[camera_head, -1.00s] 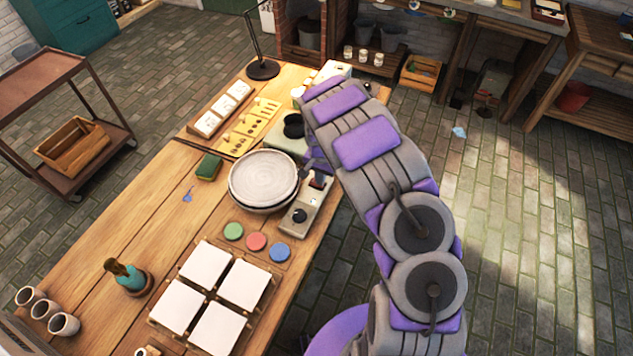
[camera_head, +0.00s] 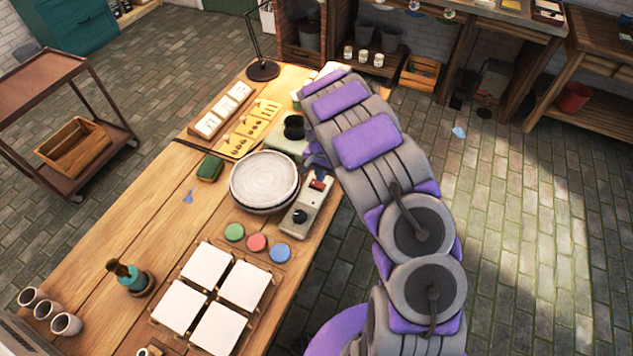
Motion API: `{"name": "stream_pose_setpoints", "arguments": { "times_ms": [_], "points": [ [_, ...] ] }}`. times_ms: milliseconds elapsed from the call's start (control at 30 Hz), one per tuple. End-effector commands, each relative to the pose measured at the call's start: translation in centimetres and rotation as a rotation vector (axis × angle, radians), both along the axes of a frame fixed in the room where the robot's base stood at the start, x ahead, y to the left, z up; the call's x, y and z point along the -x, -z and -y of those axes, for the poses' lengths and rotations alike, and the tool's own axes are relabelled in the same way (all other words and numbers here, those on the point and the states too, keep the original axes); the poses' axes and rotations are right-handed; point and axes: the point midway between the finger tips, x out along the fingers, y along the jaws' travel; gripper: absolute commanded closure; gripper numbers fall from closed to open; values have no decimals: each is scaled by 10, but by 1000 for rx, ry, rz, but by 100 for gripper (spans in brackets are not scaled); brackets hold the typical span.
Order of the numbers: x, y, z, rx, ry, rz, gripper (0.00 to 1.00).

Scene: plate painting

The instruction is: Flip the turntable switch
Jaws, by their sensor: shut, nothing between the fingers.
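The turntable (camera_head: 264,181) is a round grey-white disc on the right part of the wooden table. Its control box (camera_head: 305,203) stands at its right side, with a black round knob (camera_head: 299,216) at the near end and a red switch (camera_head: 317,185) at the far end. My gripper (camera_head: 316,162) is small and purple, just beyond the red switch; its fingertips are partly hidden by my arm. It looks shut and empty. I cannot tell whether it touches the box.
Green, red and blue discs (camera_head: 257,243) lie in front of the turntable, with white square tiles (camera_head: 207,266) nearer. A green sponge (camera_head: 210,168) lies left of it. Black round cups (camera_head: 294,127) stand behind it, and a lamp base (camera_head: 263,70) at the far end.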

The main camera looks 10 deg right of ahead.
Motion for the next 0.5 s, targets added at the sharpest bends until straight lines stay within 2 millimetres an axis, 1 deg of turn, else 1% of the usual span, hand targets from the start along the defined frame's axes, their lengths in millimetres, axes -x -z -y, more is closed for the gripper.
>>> {"name": "stream_pose_setpoints", "arguments": {
  "times_ms": [100, 500],
  "points": [
    [0, -11, 0, 0, -1, 2, 100],
    [0, -38, 0, -1, 1, -1, 100]
  ]
}}
